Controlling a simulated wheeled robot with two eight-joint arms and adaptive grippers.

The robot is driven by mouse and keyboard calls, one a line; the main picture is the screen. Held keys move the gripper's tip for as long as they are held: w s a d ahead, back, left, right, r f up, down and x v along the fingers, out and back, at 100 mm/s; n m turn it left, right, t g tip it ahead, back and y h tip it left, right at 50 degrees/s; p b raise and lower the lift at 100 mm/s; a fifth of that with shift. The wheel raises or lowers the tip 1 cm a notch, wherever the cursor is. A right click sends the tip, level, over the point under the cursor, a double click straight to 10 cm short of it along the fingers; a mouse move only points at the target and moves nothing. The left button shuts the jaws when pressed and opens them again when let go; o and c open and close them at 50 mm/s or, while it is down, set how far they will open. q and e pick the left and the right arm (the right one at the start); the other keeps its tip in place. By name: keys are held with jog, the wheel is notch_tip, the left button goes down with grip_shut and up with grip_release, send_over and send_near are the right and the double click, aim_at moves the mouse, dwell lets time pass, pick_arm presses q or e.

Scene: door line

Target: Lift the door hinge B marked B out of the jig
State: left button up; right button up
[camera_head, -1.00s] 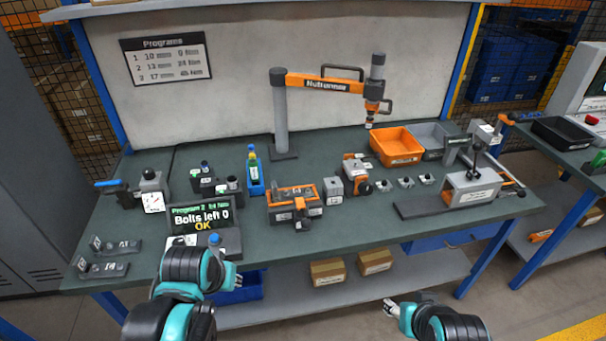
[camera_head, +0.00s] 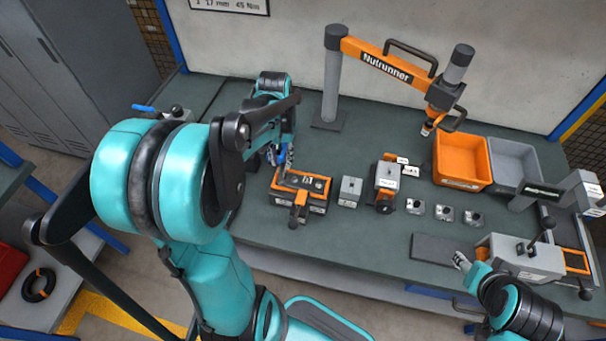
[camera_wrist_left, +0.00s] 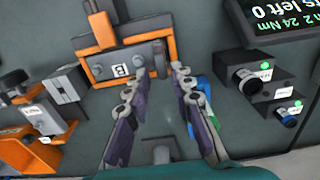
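The jig (camera_head: 297,207) is a dark block with orange ends and an orange-and-grey clamp at its front, on the bench. The door hinge B (camera_head: 307,181) lies in it as a dark grey piece. In the left wrist view its white B label (camera_wrist_left: 121,70) shows between the orange ends of the jig (camera_wrist_left: 88,74). My left gripper (camera_head: 284,163) hangs by the jig's back left corner, partly hidden by my arm. In the left wrist view the left gripper (camera_wrist_left: 158,77) is open, its fingers apart with nothing between them. My right gripper (camera_head: 462,261) is by the bench's front edge, small in view.
A grey block (camera_head: 350,191) and an orange clamp unit (camera_head: 386,183) stand right of the jig, then several small metal parts (camera_head: 444,212). The orange bin (camera_head: 461,164), grey bin (camera_head: 515,165) and nutrunner arm (camera_head: 385,66) are behind.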

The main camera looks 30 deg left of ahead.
aim_at(282, 167)
pick_arm(q)
jog(key=shift+s+a+f, duration=0.1)
jog(key=shift+f, duration=0.45)
notch_tip(282, 167, down, 5)
jog(key=b, duration=0.2)
jog(key=shift+b, duration=0.3)
jog(key=shift+r, duration=0.15)
grip_shut()
